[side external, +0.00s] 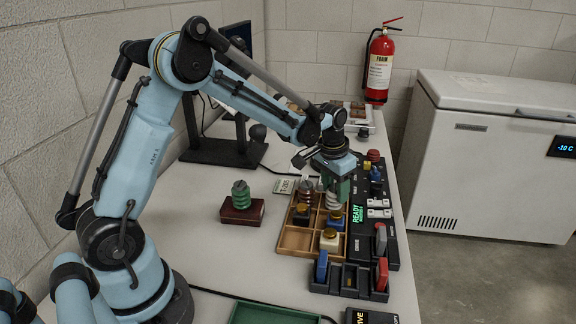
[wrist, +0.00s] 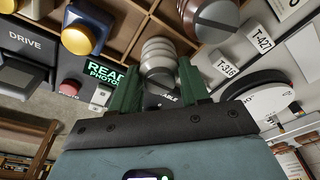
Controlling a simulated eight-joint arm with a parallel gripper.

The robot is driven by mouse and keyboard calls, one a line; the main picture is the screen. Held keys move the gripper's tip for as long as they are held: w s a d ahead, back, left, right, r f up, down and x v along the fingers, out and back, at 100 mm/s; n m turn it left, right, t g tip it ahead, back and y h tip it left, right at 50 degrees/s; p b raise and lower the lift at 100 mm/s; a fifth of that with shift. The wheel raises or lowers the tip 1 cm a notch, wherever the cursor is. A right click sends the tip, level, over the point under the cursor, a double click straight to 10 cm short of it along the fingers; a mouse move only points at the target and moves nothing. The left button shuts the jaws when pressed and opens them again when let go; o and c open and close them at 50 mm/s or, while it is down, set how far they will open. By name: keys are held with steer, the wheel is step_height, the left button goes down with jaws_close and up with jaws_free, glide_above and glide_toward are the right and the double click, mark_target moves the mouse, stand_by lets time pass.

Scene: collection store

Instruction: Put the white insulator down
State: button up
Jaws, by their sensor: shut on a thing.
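The white insulator (side external: 333,201), a ribbed pale piece, is upright between the fingers of my gripper (side external: 335,188). In the wrist view the insulator (wrist: 158,55) shows between the two green fingers of my gripper (wrist: 158,85), which is shut on it. It is over or in the back right part of the wooden compartment tray (side external: 293,241). I cannot tell whether its base touches the tray floor. A brown insulator (side external: 305,190) stands to its left, at the back of the tray.
Blocks with gold tops (side external: 329,240) occupy other compartments. A black panel (side external: 392,247) with a green READY display (side external: 357,213) lies along the tray's right side. A green insulator (side external: 241,192) stands on a dark red block at left. The bench between this block and the tray is clear.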

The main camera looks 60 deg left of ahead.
mark_target(329, 194)
steer(key=o, duration=1.1)
step_height(329, 194, up, 12)
steer(key=s, duration=0.2)
steer(key=shift+s+d+f+t, duration=0.25)
steer(key=shift+s+d+t, duration=0.65)
steer(key=shift+s, duration=1.75)
steer(key=shift+s+d+f+t, duration=0.2)
steer(key=shift+s+d+t, duration=0.75)
steer(key=shift+s, duration=1.75)
steer(key=shift+s+d+f+t, duration=0.25)
steer(key=shift+s+d+t, duration=0.65)
steer(key=shift+s, duration=1.75)
